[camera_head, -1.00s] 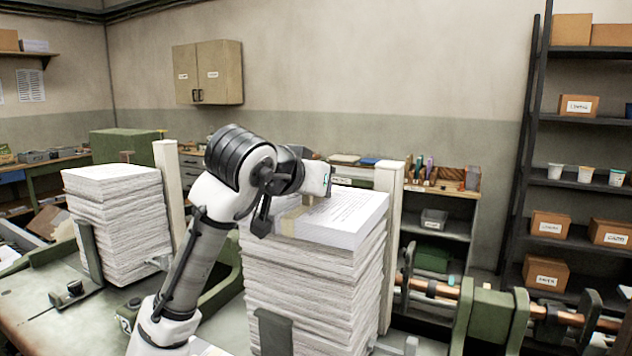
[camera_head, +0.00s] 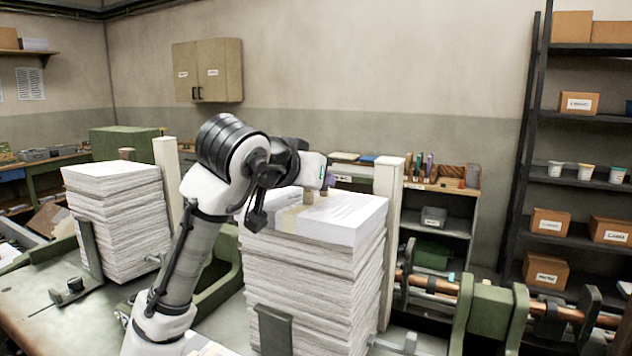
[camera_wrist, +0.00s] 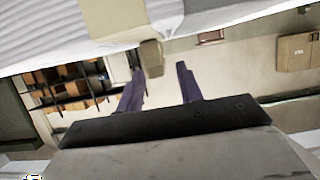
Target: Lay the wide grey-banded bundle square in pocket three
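A white paper bundle (camera_head: 345,212) lies flat on top of the tall middle stack (camera_head: 310,275). A pale beige-grey band (camera_head: 290,216) crosses it, with a small tan tab (camera_head: 307,197) standing up from it. The wrist view shows the band (camera_wrist: 115,17) and tab (camera_wrist: 151,58) close up. My gripper (camera_wrist: 160,67) is open, its two dark fingers apart with nothing clearly between them. The tab sits just past the left fingertip; I cannot tell if they touch. In the head view my wrist is just above the bundle and hides its back edge. No numbered pocket can be made out.
Another tall paper stack (camera_head: 118,218) stands at left, beside a pale upright post (camera_head: 168,180). A second post (camera_head: 388,235) stands right of the middle stack. Green machinery with a copper-coloured shaft (camera_head: 435,285) is at lower right. Dark shelves stand far right.

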